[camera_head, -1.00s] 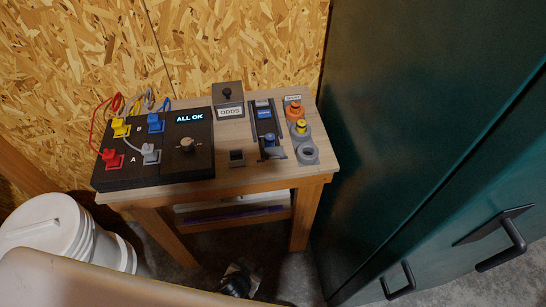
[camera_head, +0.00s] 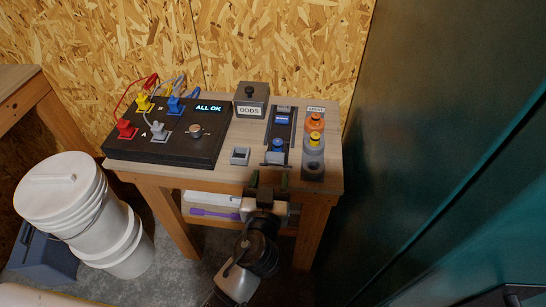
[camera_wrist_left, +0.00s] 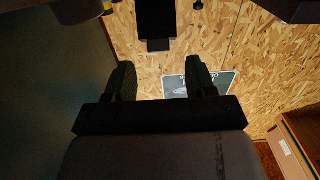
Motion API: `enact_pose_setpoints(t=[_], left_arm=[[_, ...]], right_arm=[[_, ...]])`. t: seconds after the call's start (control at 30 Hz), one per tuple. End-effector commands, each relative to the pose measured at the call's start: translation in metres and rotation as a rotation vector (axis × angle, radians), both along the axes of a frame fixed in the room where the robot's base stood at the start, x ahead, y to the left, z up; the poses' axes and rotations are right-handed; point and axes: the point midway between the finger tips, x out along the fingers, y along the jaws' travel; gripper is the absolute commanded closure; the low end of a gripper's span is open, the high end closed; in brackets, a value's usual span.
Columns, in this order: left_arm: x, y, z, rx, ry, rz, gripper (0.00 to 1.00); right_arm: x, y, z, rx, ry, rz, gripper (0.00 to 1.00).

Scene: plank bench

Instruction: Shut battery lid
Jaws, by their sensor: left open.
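The long black holder (camera_head: 266,156) lies on the right half of the small bench, with a blue labelled block (camera_head: 283,119) in its upper part and a blue knob (camera_head: 277,145) near its front end. I cannot tell which part is the battery lid or whether it is shut. My left gripper (camera_head: 269,184) is open and empty at the bench's front edge, just in front of the holder and apart from the knob. In the left wrist view its two fingers (camera_wrist_left: 160,80) stand apart with nothing between them.
Left of the holder are a small grey box (camera_head: 240,157), the ODDS box (camera_head: 250,91) and a black panel (camera_head: 180,150) with coloured plugs, reading ALL OK. Orange and yellow-topped pieces (camera_head: 314,125) stand close on the right. A dark green cabinet (camera_head: 440,150) bounds the right; white buckets (camera_head: 65,195) stand left.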

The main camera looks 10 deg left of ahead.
Motion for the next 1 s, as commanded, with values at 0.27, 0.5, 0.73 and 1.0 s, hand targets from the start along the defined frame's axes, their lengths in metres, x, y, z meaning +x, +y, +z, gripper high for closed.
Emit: enact_pose_setpoints(t=[0.27,0.5,0.73,1.0], left_arm=[[0.046,0.0,0.001,0.002,0.0,-0.001,0.45],[0.058,0.0,0.0,0.001,0.001,-0.001,0.45],[0.058,0.0,-0.001,0.0,0.001,-0.001,0.48],[0.058,0.0,0.0,0.0,0.003,-0.001,0.74]], right_arm=[[0.002,-0.007,0.015,-0.01,-0.002,-0.001,0.45],[0.004,-0.012,0.016,-0.016,-0.006,-0.004,0.45],[0.005,-0.013,0.016,-0.017,-0.007,-0.005,0.45],[0.005,-0.012,0.017,-0.016,-0.007,-0.003,0.45]])
